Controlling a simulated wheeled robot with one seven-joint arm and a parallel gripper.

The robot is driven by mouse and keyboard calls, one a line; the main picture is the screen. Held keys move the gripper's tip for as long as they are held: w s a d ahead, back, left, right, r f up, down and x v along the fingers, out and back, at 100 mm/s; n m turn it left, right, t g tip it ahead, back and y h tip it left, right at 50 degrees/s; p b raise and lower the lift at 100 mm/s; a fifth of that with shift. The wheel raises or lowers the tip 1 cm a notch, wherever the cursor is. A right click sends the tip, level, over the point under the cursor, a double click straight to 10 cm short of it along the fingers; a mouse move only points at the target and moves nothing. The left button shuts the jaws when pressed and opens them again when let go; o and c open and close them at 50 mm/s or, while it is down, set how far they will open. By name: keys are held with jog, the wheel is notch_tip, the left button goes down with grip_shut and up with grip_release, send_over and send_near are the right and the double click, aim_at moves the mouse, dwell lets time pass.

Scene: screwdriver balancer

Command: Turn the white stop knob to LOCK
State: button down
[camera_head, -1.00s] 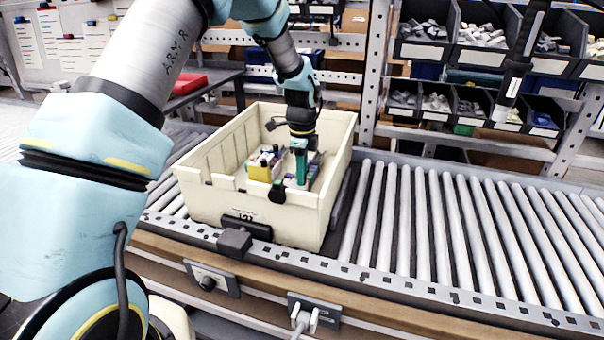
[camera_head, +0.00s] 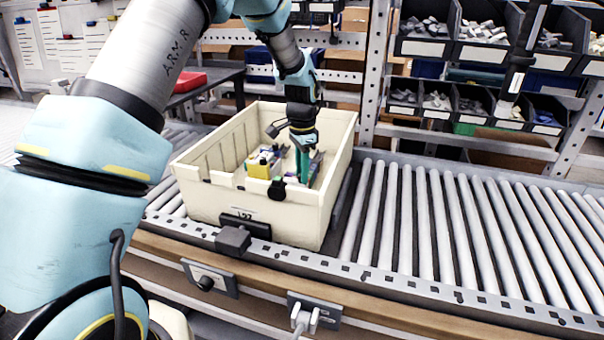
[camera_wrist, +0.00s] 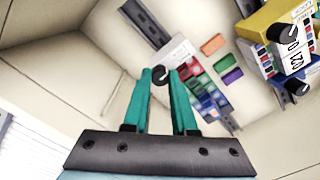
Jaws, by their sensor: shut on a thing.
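My gripper (camera_head: 303,178) points down inside a cream tote on the roller conveyor. In the wrist view its teal fingers (camera_wrist: 163,75) are closed around a small black knob (camera_wrist: 160,76). The knob sits by a white-topped block with coloured patches (camera_wrist: 185,62). How firmly the fingers grip it is hard to see. On the conveyor's front rail, a grey plate carries a small white knob-like piece (camera_head: 303,316), which may be the stop knob; its marks are too small to read. My gripper is well apart from it.
The tote (camera_head: 205,205) has high walls around my gripper. A yellow block (camera_head: 260,168) stands inside it; the wrist view shows a yellow block (camera_wrist: 268,22) too. A black knob on a plate (camera_head: 206,283) is on the rail. Rollers to the right (camera_head: 450,230) are clear.

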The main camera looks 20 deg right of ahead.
jog(key=n, duration=0.4)
jog(key=shift+n+b, duration=0.3)
jog(key=shift+b, duration=0.05)
jog(key=n, duration=0.4)
jog(key=shift+n, duration=0.3)
jog(key=c, duration=0.7)
grip_release()
notch_tip(320, 180, up, 11)
jog(key=b, duration=0.2)
jog(key=shift+f+b, duration=0.1)
jog(key=shift+b, duration=0.2)
